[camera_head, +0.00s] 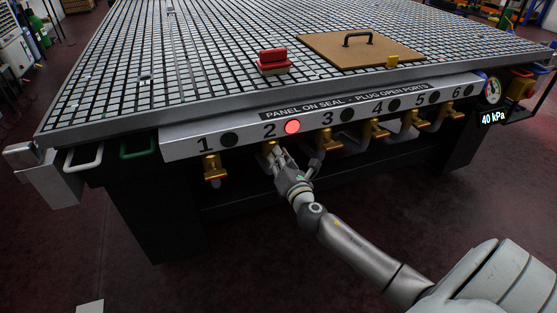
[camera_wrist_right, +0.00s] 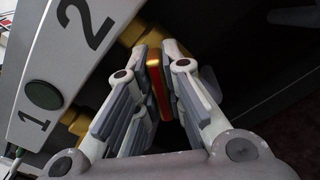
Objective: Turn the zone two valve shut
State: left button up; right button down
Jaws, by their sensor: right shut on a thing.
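The zone two valve (camera_head: 270,148) is a brass valve under the number 2 on the front panel. A round lamp (camera_head: 292,127) beside the number 2 is lit red. My right gripper (camera_head: 279,161) is at this valve from below and in front. In the right wrist view, my right gripper (camera_wrist_right: 159,85) is shut on the valve's golden handle (camera_wrist_right: 156,82), which shows a red stripe between the fingers. Part of the valve body is hidden behind the fingers. My left gripper is not in view.
Valve one (camera_head: 214,168) and valve three (camera_head: 328,142) flank the held valve; several more follow to the right. The gridded table top (camera_head: 200,60) carries a red block (camera_head: 273,60) and a brown panel with a handle (camera_head: 362,50). A gauge (camera_head: 492,90) reads 40 kPa.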

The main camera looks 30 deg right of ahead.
jog(key=m, duration=0.3)
jog(key=shift+f+m, duration=0.15)
jog(key=shift+m, duration=0.25)
jog(key=m, duration=0.3)
jog(key=shift+d, duration=0.1)
jog(key=m, duration=0.2)
jog(key=shift+f+m, duration=0.1)
jog(key=shift+m, duration=0.2)
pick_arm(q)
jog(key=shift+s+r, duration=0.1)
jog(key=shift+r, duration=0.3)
pick_arm(e)
jog(key=shift+m, duration=0.7)
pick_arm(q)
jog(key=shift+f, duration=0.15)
pick_arm(e)
jog(key=c, duration=1.5)
grip_release()
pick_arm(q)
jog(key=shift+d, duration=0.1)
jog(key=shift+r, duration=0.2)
pick_arm(e)
jog(key=shift+s, duration=0.15)
